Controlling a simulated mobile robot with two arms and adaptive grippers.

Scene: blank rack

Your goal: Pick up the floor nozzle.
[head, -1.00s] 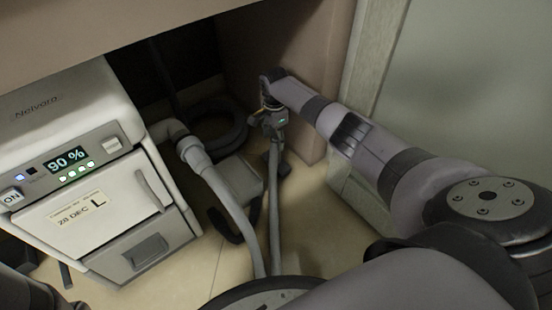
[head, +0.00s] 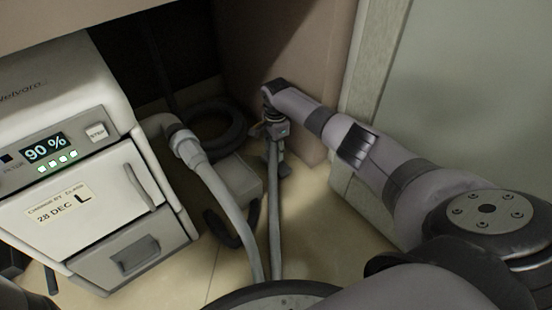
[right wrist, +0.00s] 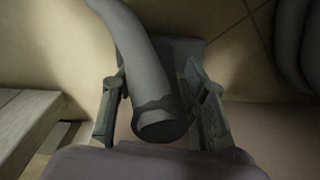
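A slim grey tube (head: 274,215) stands or leans from the floor up to my right gripper (head: 277,128). A flat grey piece at its upper end (head: 284,166) looks like part of the floor nozzle. In the right wrist view the tube's dark round end (right wrist: 160,122) lies between the two fingers of my right gripper (right wrist: 160,105), with the flat grey piece (right wrist: 190,52) behind it. A gap shows between the left finger and the tube; the fingers are open around it. Whether the right finger touches is unclear. My left gripper is out of view.
A white machine (head: 70,200) with a 90 % display stands at left. Its grey hose (head: 215,185) runs close beside the tube. A black coiled hose (head: 215,125) lies behind. A brown panel (head: 285,55) and pale door trim (head: 362,70) bound the back and right.

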